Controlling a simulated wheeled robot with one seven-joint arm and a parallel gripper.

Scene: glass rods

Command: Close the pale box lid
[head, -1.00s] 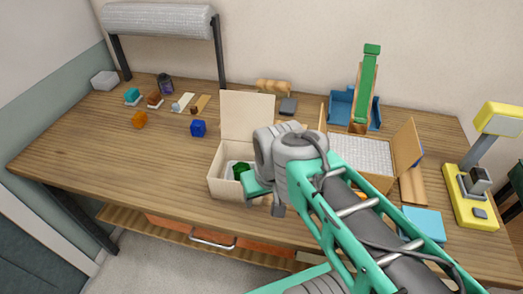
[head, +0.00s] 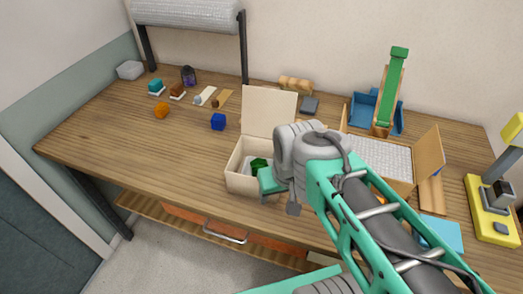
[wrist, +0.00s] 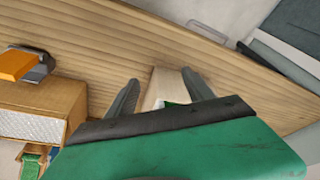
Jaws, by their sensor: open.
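The pale box (head: 240,183) stands open on the table, left of my arm. Its pale lid (head: 269,112) stands upright at the back edge. A green object (head: 259,165) lies inside the box. My gripper (wrist: 160,78) is at the box's right side in the head view, where my wrist hides part of the box and the fingertips. In the wrist view its two dark fingers are spread, with part of the pale box (wrist: 164,84) and a bit of green showing between them. I cannot tell whether they touch the box. The lid is not clearly seen there.
Right of my arm is an open box with a woven white surface (head: 378,156) and a raised flap (head: 428,152). The table's left part is mostly clear.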

